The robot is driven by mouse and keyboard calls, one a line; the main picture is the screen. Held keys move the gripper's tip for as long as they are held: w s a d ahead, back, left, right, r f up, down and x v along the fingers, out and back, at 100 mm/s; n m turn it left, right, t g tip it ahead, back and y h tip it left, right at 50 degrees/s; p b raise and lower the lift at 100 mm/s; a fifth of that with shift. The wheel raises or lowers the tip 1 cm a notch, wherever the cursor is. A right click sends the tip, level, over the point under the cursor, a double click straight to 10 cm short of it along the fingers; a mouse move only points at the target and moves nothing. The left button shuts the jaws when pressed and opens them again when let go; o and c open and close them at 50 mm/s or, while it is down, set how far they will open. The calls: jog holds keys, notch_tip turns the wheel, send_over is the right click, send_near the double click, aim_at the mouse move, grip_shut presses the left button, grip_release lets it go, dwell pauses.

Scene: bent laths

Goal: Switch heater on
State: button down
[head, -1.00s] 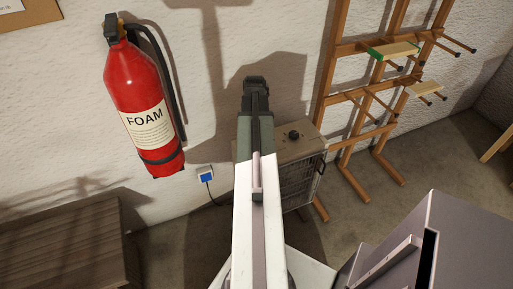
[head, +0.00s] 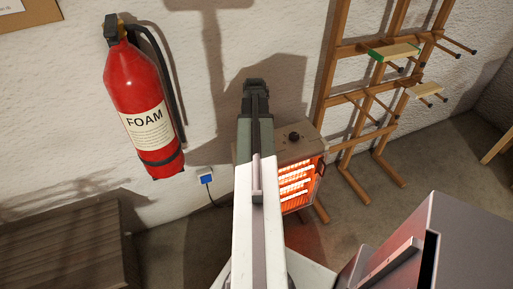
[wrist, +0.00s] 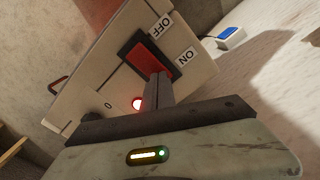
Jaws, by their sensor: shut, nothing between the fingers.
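The heater (head: 297,185) stands against the wall, partly hidden behind my arm in the head view. Its front bars glow bright orange. In the wrist view its top panel (wrist: 85,70) carries a red rocker switch (wrist: 138,50) in a dark frame, with OFF and ON labels. A small red lamp (wrist: 138,104) on the panel is lit. My gripper (wrist: 158,78) is shut and empty, its fingertips at the ON end of the rocker; I cannot tell whether they touch it. In the head view my gripper (head: 255,86) points toward the wall above the heater.
A black knob (head: 294,136) sits on the heater's top. A red fire extinguisher (head: 146,105) hangs on the left wall, above a blue socket (head: 206,178) with a cable. A wooden rack (head: 340,100) stands right of the heater. A wooden cabinet (head: 65,245) is at lower left.

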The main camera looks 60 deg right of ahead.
notch_tip(320, 180, up, 6)
jog(key=p, duration=0.5)
jog(key=shift+r+p, duration=0.15)
jog(key=shift+p, duration=0.2)
